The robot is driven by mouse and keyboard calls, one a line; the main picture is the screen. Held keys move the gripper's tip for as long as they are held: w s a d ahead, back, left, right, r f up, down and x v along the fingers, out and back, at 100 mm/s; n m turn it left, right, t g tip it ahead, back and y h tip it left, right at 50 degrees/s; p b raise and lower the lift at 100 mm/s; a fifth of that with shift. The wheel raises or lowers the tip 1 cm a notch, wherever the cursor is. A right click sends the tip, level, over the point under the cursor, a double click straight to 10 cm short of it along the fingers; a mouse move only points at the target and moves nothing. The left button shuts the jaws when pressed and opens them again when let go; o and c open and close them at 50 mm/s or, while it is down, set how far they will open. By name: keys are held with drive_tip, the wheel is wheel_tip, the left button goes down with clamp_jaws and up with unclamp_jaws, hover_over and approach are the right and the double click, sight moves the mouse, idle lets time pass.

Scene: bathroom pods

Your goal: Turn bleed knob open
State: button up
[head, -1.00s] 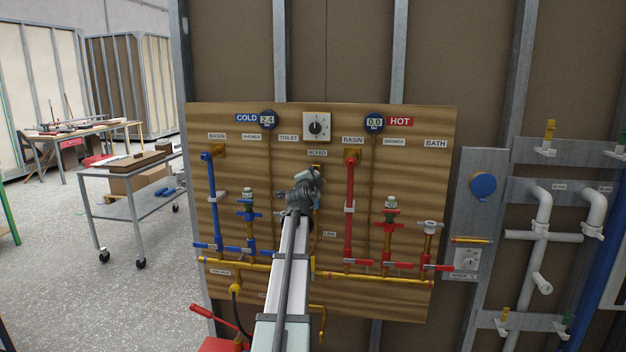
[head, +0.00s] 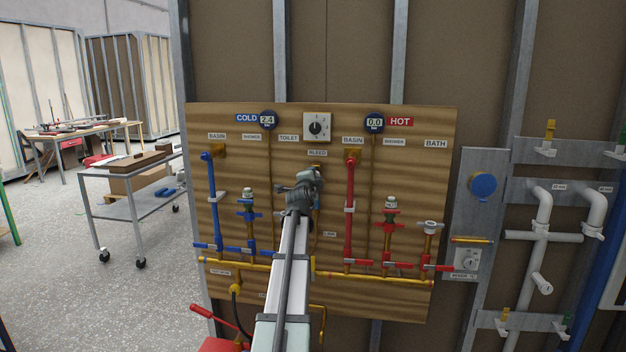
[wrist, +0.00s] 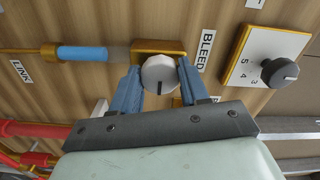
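The bleed knob (wrist: 159,74) is a pale round knob with a dark mark, seen in the wrist view beside the BLEED label (wrist: 206,50). It sits at the end of a brass fitting (wrist: 157,47) with a clear and blue tube (wrist: 92,54). My gripper (wrist: 159,70) has its two blue fingers on either side of the knob, and they appear to touch it. The dark mark points toward the gripper's body. In the head view my gripper (head: 309,175) is just below the BLEED label and my arm hides the knob.
A dial (wrist: 279,72) with numbers is close to the gripper; it is at the top of the wooden board (head: 440,200) in the head view. Blue pipes (head: 213,190) stand left of my arm and red pipes (head: 350,190) right. The cold gauge (head: 268,119) reads 2.4, the hot gauge (head: 374,121) 0.0.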

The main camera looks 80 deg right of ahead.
drive_tip(key=o, duration=0.4)
drive_tip(key=shift+a, duration=0.2)
drive_tip(key=a, duration=1.3)
drive_tip(key=shift+a, duration=0.25)
